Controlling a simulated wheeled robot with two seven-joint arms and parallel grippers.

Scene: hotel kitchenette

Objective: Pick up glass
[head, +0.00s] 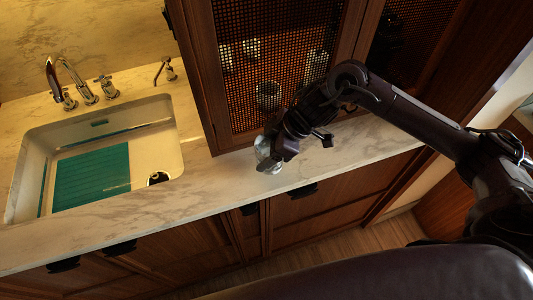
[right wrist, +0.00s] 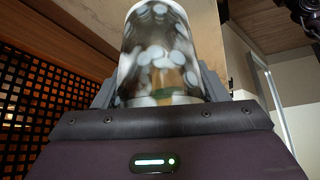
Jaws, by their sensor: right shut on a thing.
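The glass (head: 263,152) is clear and stands out faintly at the end of my right arm, over the marble counter in front of the mesh-door cabinet. My right gripper (head: 276,150) is shut on the glass. In the right wrist view the glass (right wrist: 160,55) fills the space between the two fingers, with round spots on its wall. The gripper hides part of it in the head view, and I cannot tell whether its base touches the counter. My left gripper is not in view.
A white sink (head: 160,130) with a teal mat (head: 92,177) is at the left, with taps (head: 82,88) behind it. The wooden cabinet (head: 200,60) with mesh doors stands close behind my right gripper. The marble counter (head: 215,195) is clear between sink and glass.

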